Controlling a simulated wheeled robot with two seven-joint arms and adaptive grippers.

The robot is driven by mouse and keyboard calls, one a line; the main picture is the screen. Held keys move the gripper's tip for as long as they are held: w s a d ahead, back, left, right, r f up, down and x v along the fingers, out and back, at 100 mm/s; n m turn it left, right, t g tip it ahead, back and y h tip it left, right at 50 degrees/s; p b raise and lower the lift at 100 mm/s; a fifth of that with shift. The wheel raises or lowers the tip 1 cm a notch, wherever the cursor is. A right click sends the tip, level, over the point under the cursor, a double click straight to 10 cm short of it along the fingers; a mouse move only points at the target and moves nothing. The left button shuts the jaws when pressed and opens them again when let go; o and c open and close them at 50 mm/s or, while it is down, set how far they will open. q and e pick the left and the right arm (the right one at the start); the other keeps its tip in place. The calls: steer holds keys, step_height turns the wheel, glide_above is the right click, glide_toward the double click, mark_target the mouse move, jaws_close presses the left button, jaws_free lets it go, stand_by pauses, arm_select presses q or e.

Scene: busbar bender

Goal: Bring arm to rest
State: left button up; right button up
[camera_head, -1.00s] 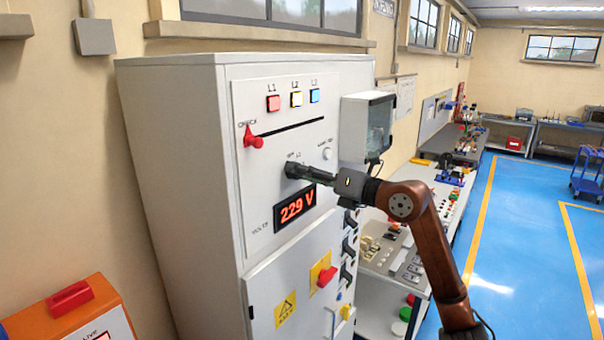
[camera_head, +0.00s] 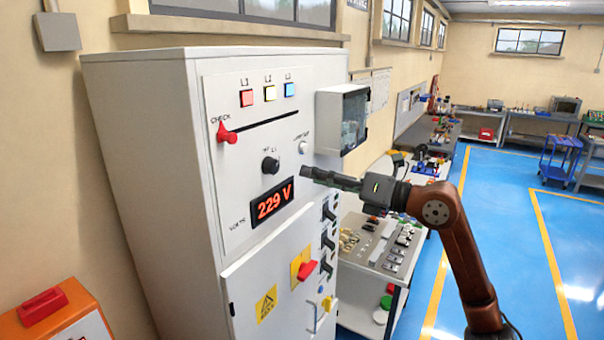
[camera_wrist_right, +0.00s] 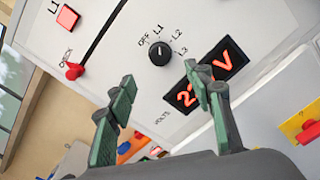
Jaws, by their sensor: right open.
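My right gripper (camera_head: 306,174) is in front of the grey cabinet (camera_head: 135,150), to the right of the black selector knob (camera_head: 270,165) and apart from it. In the right wrist view the gripper (camera_wrist_right: 165,100) is open, with nothing between its green-padded fingers. The selector knob (camera_wrist_right: 159,53) shows beyond the fingertips, with OFF, L1, L2 and L3 marked around it. The voltage display (camera_head: 272,202) reads 229 V; one finger partly covers it in the wrist view. My left gripper is not in view.
The cabinet front has a red CHECK lever (camera_head: 227,134), three lamps and a red-on-yellow switch (camera_head: 305,268). A clear-fronted box (camera_head: 342,120) juts from its right side. A workbench (camera_head: 375,245) stands behind my arm. Blue floor (camera_head: 500,230) is open on the right.

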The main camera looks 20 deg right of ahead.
steer(key=shift+s+d, duration=0.25)
steer(key=shift+s, duration=0.1)
